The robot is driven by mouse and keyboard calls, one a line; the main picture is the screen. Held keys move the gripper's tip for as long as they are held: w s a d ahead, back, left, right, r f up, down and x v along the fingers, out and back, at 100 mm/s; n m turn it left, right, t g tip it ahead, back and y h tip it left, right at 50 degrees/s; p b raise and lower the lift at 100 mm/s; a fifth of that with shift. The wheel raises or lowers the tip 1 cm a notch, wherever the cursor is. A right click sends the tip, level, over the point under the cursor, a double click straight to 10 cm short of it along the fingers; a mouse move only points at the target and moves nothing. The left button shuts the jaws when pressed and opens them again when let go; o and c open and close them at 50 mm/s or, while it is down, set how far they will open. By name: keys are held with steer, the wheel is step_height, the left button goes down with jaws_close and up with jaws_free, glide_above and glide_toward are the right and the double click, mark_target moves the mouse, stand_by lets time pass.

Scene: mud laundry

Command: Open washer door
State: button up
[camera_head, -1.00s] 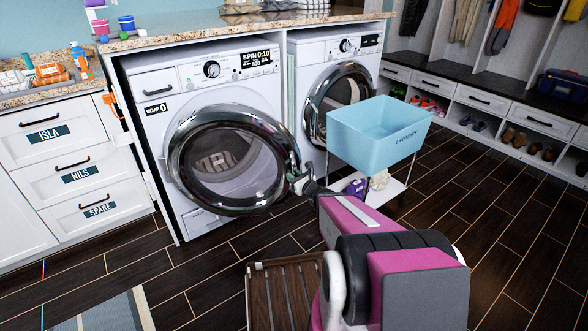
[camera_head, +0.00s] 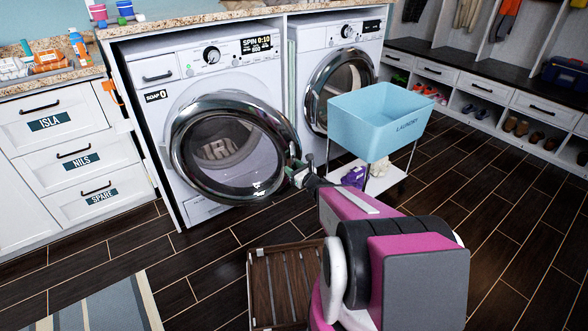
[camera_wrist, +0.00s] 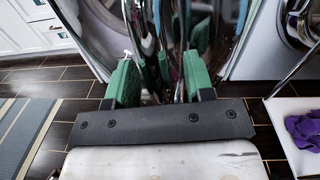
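The left washer (camera_head: 150,118) is white, and its round door (camera_head: 185,183) has a broad chrome rim and dark glass. The door looks to stand slightly out from the washer front, its right edge toward me. My gripper (camera_head: 302,172) is at the right edge of the door rim. In the wrist view the two green fingers of my gripper (camera_wrist: 160,82) stand apart, with chrome door edges (camera_wrist: 142,40) between or beyond them. I cannot tell whether either finger touches the rim. The fingertips are partly hidden among the reflections.
A second machine (camera_head: 312,60) stands to the right. A blue laundry basket (camera_head: 375,125) on a white stand (camera_head: 385,182) is close to the right of my gripper. A wooden slatted crate (camera_head: 285,285) is on the floor in front. Drawers (camera_head: 75,155) stand at left.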

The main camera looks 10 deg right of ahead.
steer(key=shift+s, duration=0.1)
steer(key=v, duration=1)
steer(key=shift+s+d, duration=0.2)
steer(key=shift+s, duration=0.1)
